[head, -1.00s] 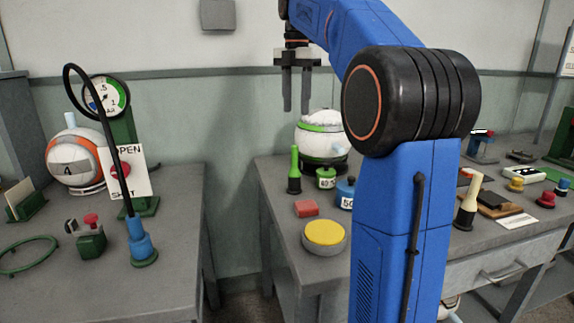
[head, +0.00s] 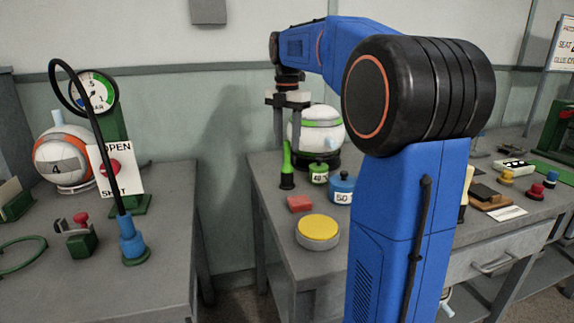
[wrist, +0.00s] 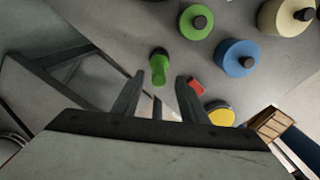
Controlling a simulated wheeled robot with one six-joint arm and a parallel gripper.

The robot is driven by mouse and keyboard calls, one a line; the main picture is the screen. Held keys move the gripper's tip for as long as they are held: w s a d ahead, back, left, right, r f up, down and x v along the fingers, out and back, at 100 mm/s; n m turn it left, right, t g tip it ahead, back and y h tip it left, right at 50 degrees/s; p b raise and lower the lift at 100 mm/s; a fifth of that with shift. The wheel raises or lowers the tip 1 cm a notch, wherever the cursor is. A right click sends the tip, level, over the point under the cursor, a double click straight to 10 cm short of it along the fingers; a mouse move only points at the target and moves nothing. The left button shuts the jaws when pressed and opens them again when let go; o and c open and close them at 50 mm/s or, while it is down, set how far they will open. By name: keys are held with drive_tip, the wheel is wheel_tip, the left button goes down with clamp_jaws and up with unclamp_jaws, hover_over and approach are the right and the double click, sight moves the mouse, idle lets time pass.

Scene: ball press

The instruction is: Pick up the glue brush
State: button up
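A green-handled brush-like tool (head: 287,168) stands upright in a dark base near the left edge of the middle table. It also shows in the wrist view (wrist: 159,67), just beyond and between my fingertips. A cream-handled tool (head: 467,185) stands farther right, partly hidden by my arm; I cannot tell for certain which is the glue brush. My gripper (head: 291,138) is open and empty, fingers pointing down, close above the green tool. In the wrist view, my two fingers (wrist: 160,82) are spread apart with nothing between them.
A green weight (head: 318,173), a blue weight (head: 341,187), a red block (head: 300,203) and a yellow-topped disc (head: 318,230) stand near the green tool. A white-and-green ball (head: 318,128) sits behind. A gap separates the left table (head: 165,225).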

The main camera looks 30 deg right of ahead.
sight(287, 162)
wheel_tip(287, 162, down, 5)
drive_tip(key=shift+w+d, duration=0.1)
drive_tip(key=shift+w, duration=0.05)
clamp_jaws()
